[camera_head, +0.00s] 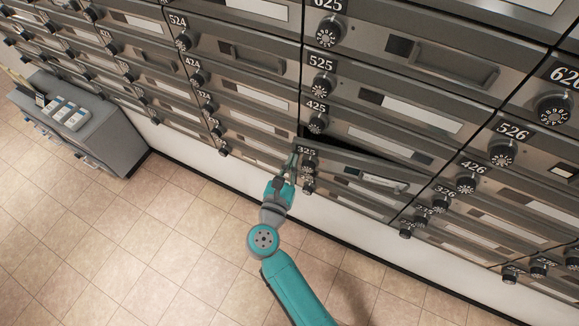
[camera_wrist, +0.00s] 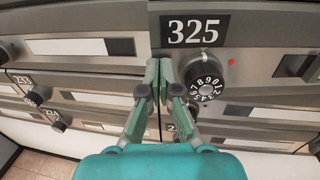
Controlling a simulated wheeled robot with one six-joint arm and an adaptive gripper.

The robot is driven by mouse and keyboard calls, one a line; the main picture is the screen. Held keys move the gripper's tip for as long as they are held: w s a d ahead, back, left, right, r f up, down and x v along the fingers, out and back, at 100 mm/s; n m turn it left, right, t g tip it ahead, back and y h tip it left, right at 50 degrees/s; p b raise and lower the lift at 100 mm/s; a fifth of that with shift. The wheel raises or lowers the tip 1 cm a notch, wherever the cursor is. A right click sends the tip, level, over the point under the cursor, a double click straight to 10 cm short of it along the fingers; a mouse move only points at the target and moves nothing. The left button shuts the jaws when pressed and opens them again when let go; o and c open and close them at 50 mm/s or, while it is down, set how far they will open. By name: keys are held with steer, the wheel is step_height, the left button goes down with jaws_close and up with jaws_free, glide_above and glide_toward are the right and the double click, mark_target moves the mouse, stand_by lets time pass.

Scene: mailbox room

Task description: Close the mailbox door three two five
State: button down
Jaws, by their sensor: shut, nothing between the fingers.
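The mailbox door 325 (camera_head: 345,171) stands slightly ajar in the head view, with a dark gap along its top edge below door 425. In the wrist view its black number plate 325 (camera_wrist: 195,30) and its round combination dial (camera_wrist: 207,88) are close, right of centre. My gripper (camera_head: 293,158) is at the left edge of this door, beside the dial. In the wrist view my gripper (camera_wrist: 165,68) is shut and empty, its fingertips together just left of the dial. Whether the fingertips touch the door edge, I cannot tell.
Doors 425 (camera_head: 345,128) and 525 (camera_head: 370,95) above look shut. Neighbouring boxes with protruding dials stand left and right. A grey cabinet (camera_head: 105,130) stands on the left. The tiled floor (camera_head: 150,240) in front is clear.

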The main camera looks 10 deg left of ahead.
mark_target(296, 149)
steer(key=w+h, duration=0.1)
steer(key=w+m+h, duration=0.1)
steer(key=w, duration=0.1)
steer(key=w+m+h, duration=0.1)
steer(key=shift+w+d+g, duration=0.35)
steer(key=shift+g, duration=0.05)
steer(key=shift+w+d+m+h, duration=0.1)
steer(key=shift+w+m+h, duration=0.2)
steer(key=shift+w+h, duration=0.15)
steer(key=shift+w+d+r+m+g+h, duration=0.1)
steer(key=shift+w+d+m+g+h, duration=0.15)
steer(key=shift+g+h, duration=0.2)
steer(key=shift+a, duration=0.1)
steer(key=shift+s, duration=0.15)
